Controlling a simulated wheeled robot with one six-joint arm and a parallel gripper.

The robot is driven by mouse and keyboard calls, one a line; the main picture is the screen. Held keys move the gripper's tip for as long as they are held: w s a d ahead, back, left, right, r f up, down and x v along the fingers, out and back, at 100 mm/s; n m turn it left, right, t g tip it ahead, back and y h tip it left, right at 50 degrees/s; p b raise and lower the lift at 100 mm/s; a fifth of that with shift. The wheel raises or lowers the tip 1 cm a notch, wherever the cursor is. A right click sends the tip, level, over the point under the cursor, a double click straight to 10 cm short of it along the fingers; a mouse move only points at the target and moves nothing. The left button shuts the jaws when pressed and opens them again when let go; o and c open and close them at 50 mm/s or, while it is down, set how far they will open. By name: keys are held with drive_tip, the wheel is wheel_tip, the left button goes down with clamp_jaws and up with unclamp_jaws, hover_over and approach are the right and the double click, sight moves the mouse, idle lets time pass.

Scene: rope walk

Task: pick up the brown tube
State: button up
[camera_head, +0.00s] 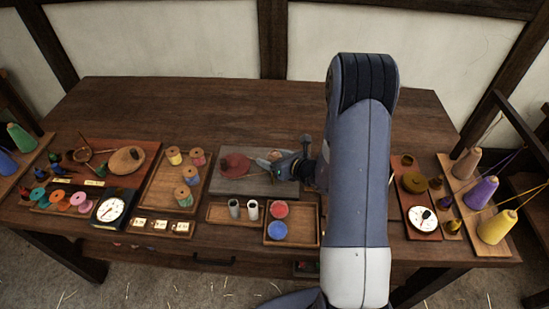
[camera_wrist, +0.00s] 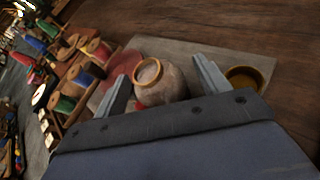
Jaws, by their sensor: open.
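My gripper (camera_wrist: 165,82) is open in the wrist view. Between and just beyond its fingers is a rounded grey-brown piece (camera_wrist: 170,90) with an orange-tan rim and a pale top. I cannot tell whether this is the brown tube, and no other piece is clearly a brown tube. In the head view my gripper (camera_head: 277,167) is low over a grey board (camera_head: 240,184), and the arm hides part of the table. A pale piece (camera_head: 275,155) shows beside it there. Contact between the fingers and the rounded piece cannot be made out.
A dark red round piece (camera_head: 235,164) lies on the grey board, left of my gripper. Two small grey and white cylinders (camera_head: 243,209) stand in a tray in front. Spools (camera_head: 188,175) stand in a wooden tray at left. The table's back is clear.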

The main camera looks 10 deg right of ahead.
drive_tip(key=shift+c, duration=0.5)
drive_tip(key=c, duration=0.9)
drive_tip(key=shift+c, duration=0.3)
drive_tip(key=shift+r, duration=0.15)
